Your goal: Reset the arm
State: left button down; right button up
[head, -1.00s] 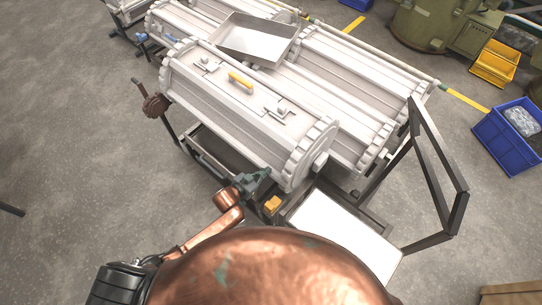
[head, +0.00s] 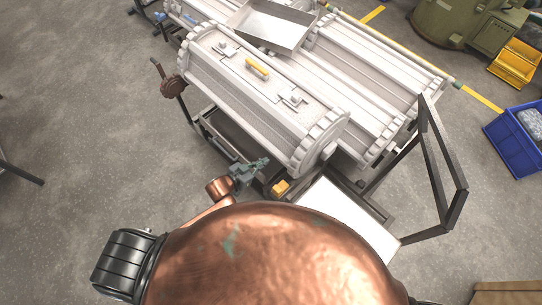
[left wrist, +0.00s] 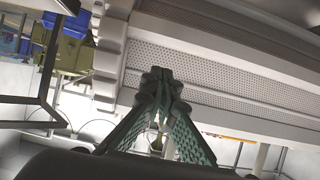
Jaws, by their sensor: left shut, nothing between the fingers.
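My left gripper (head: 262,164) is a dark green-grey jaw on a copper arm, low in front of the nearest barrel in the head view. In the left wrist view its two green fingers (left wrist: 158,76) meet at the tips, shut with nothing between them. The nearest white plating barrel (head: 255,95) lies on its stand just beyond the gripper, its lid carrying a yellow handle (head: 257,69) and two latches. The gripper looks apart from it. My right gripper is not in view.
A metal tray (head: 272,24) rests on the barrels behind. A white panel (head: 345,222) and a dark upright frame (head: 445,170) stand right of the gripper. A blue bin (head: 512,147) and yellow bins (head: 515,62) are at the far right. Floor at left is mostly clear.

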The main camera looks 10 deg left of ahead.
pick_arm(q)
jog(key=s+a+f+n+g+y, duration=0.1)
jog(key=s+a+f+y, duration=0.1)
jog(key=s+a+f, duration=0.55)
jog(key=s+a+f+n+g+y, duration=0.15)
jog(key=s+a+f, duration=0.25)
jog(key=f, duration=0.6)
jog(key=s+a+f+n+g+y, duration=0.1)
jog(key=s+a+f+y, duration=0.1)
jog(key=s+a+f, duration=0.55)
jog(key=s+f+g, duration=0.2)
jog(key=s+f, duration=0.3)
jog(key=s, duration=0.5)
jog(key=s+f+n+g+y, duration=0.1)
jog(key=s+f, duration=0.3)
jog(key=s, duration=0.5)
jog(key=s+f+g, duration=0.3)
jog(key=s+f, duration=0.2)
jog(key=s, duration=0.5)
jog(key=shift+s+d+f, duration=0.3)
jog(key=shift+s+f, duration=0.05)
